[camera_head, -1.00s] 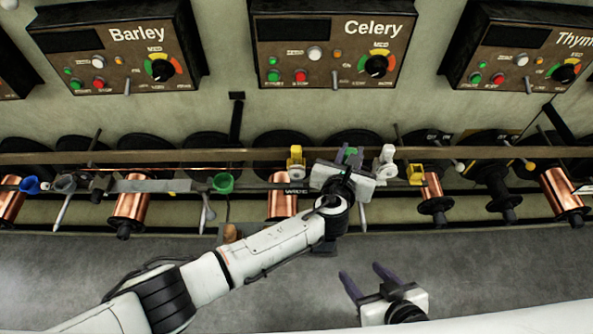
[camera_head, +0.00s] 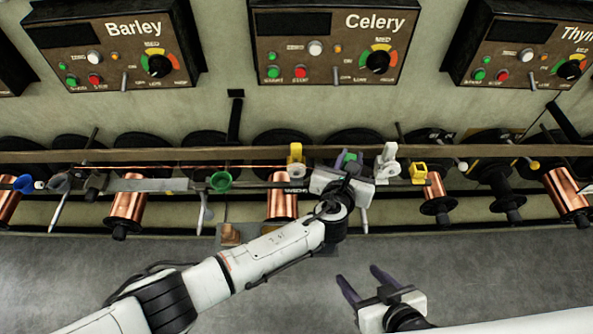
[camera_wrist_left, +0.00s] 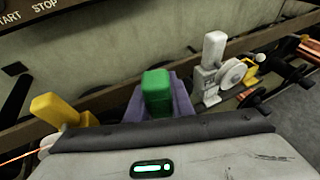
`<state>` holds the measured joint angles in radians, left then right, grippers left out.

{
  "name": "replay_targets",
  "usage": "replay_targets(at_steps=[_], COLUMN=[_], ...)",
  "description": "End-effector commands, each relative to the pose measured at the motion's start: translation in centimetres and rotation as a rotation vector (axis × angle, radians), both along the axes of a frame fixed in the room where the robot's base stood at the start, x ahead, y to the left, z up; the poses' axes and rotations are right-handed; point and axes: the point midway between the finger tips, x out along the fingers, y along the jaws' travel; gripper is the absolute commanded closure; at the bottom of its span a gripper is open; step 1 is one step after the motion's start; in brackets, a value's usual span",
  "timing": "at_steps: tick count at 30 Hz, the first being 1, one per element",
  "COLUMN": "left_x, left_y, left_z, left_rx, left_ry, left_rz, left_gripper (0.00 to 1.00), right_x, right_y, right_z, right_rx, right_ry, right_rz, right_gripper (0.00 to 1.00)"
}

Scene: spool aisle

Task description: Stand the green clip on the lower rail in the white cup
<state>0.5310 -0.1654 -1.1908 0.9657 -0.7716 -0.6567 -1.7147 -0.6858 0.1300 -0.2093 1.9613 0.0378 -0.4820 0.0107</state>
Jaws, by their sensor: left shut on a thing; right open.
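My left gripper (camera_head: 348,164) is at the rail in the head view, its purple fingers shut on a green clip (camera_head: 351,157). The left wrist view shows the green clip (camera_wrist_left: 156,92) upright between the fingers; its lower part is hidden. A white clip-like part with a wheel (camera_head: 387,162) stands just right of this gripper, and also in the left wrist view (camera_wrist_left: 214,70). My right gripper (camera_head: 358,284) is open and empty, low in the head view over the grey surface. I cannot make out a white cup for certain.
A yellow part (camera_head: 296,157) stands left of the left gripper, another yellow part (camera_head: 418,172) to the right. A green cup (camera_head: 221,181) and a blue cup (camera_head: 22,184) sit along the lower rail. Copper spools (camera_head: 127,201) hang below.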

Motion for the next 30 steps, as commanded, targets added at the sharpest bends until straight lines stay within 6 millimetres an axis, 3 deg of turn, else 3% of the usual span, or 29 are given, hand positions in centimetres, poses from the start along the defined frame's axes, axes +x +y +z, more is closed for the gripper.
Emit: replay_targets(at_steps=[11,30], left_x=[0.0,0.0], left_y=[0.0,0.0], left_z=[-0.1,-1.0], left_rx=[-0.001,0.0], left_ry=[-0.001,-0.001], left_rz=[-0.001,-0.001], left_gripper=[1.0,1.0], right_x=[0.3,0.1], right_y=[0.1,-0.1], right_z=[0.4,-0.7], right_rx=[0.002,-0.001], right_ry=[-0.01,-0.002], right_rz=[0.0,-0.003], right_gripper=[0.42,0.42])
